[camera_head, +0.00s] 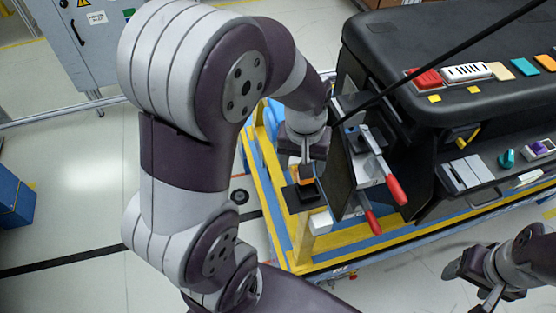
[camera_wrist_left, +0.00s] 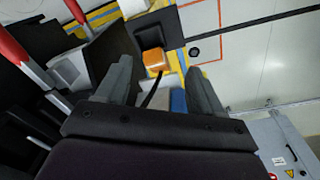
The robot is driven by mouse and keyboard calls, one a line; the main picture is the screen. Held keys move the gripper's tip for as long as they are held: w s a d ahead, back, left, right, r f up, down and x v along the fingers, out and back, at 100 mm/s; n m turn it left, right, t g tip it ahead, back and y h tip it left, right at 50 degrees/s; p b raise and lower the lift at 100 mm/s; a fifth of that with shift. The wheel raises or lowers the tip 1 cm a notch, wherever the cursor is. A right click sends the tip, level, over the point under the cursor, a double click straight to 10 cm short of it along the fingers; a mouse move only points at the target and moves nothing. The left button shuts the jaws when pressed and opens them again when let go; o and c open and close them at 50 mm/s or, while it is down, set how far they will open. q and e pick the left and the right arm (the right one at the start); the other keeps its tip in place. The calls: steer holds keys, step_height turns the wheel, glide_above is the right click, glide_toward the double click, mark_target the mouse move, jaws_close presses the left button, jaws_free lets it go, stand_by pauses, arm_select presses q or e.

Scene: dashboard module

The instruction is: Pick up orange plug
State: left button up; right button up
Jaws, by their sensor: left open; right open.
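The orange plug (camera_wrist_left: 153,59) sits on a dark block in the left wrist view, with a dark cable by it. In the head view the plug (camera_head: 306,174) is a small orange patch beside the dashboard stand. My left gripper (camera_wrist_left: 157,78) is open, its two fingers on either side of the line to the plug, with nothing between them. In the head view my left gripper (camera_head: 307,152) is close above the plug, partly hidden by its wrist; contact cannot be told. My right gripper (camera_head: 470,284) is at the lower right, empty and away from the plug.
Red-handled clamps (camera_head: 392,188) and a dark upright plate (camera_head: 340,180) stand just right of the plug. The black dashboard (camera_head: 400,60) fills the upper right on a yellow and blue frame (camera_head: 276,222). A grey cabinet (camera_head: 85,45) stands at the upper left.

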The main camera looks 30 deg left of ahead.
arm_select(q)
steer(key=w+n, duration=0.1)
steer(key=n, duration=0.1)
steer(key=w+n+b, duration=0.1)
steer(key=n, duration=0.1)
steer(key=w+f+n+b, duration=0.1)
steer(key=w, duration=0.1)
steer(key=shift+d+n+g, duration=0.2)
steer(key=shift+n+g, duration=0.2)
glide_above(296, 173)
steer(key=d, duration=0.2)
steer(key=f, duration=0.5)
steer(key=shift+w+a, duration=0.25)
steer(key=shift+w, duration=0.15)
steer(key=shift+s+f, duration=0.1)
steer(key=shift+f, duration=0.3)
steer(key=f, duration=0.2)
steer(key=f+p, duration=0.1)
steer(key=f, duration=0.1)
steer(key=shift+d, duration=0.35)
steer(key=shift+a+f, duration=0.15)
steer(key=shift+f, duration=0.25)
steer(key=shift+a, duration=0.15)
steer(key=c, duration=0.9)
steer(key=shift+c, duration=0.9)
arm_select(e)
steer(key=shift+w+d+f, duration=0.2)
steer(key=shift+d+f, duration=0.85)
steer(key=shift+f, duration=0.15)
